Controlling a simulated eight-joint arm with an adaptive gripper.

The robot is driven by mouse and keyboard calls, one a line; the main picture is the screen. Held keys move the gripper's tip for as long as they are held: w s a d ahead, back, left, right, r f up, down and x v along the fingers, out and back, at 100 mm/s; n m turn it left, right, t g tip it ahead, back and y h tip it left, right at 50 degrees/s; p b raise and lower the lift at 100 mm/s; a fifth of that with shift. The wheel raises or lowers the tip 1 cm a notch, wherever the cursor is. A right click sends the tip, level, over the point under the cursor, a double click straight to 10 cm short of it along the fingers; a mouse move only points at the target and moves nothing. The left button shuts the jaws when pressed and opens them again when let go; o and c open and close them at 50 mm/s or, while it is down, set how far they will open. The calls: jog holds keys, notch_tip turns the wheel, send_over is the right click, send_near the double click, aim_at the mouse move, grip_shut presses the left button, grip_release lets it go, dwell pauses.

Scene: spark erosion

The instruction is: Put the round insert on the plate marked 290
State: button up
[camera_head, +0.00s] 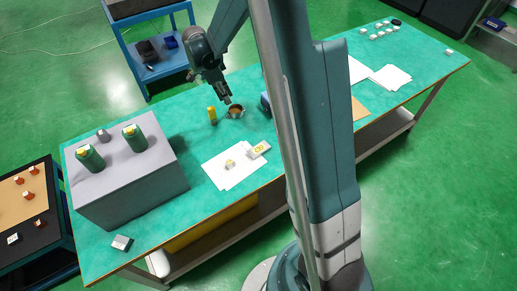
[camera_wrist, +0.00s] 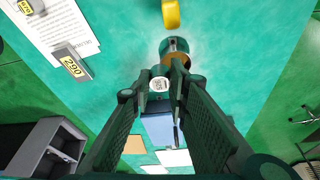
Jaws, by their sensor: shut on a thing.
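My gripper (camera_head: 226,98) (camera_wrist: 160,92) is above the table beside the yellow cylinder and the round cup. In the wrist view its fingers are shut on a small round white insert (camera_wrist: 160,84) with dark marks on its face. The insert cannot be made out in the head view. The plate marked 290 (camera_wrist: 75,64) is a light grey block with a yellow label, left of my gripper in the wrist view. It lies at the edge of white paper, and it appears to be the right-hand labelled block (camera_head: 258,150) in the head view.
Another labelled block (camera_head: 230,164) lies on the paper (camera_head: 228,180). A yellow cylinder (camera_head: 212,115) and a round cup with brown contents (camera_head: 236,111) stand near my gripper. A blue box (camera_head: 265,102) is beyond the cup. A large grey block (camera_head: 130,185) bears green-and-yellow items.

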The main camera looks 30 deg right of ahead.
jog(key=b, duration=0.2)
send_over(260, 148)
jog(key=a, duration=0.1)
jog(key=shift+r, duration=0.15)
jog(key=shift+f+b, duration=0.5)
jog(key=shift+f, duration=2.4)
jog(key=shift+f, duration=0.1)
jog(key=shift+f+b, duration=0.45)
jog(key=shift+f, duration=1.55)
jog(key=shift+f, duration=0.15)
jog(key=o, duration=0.9)
jog(key=shift+o, duration=0.2)
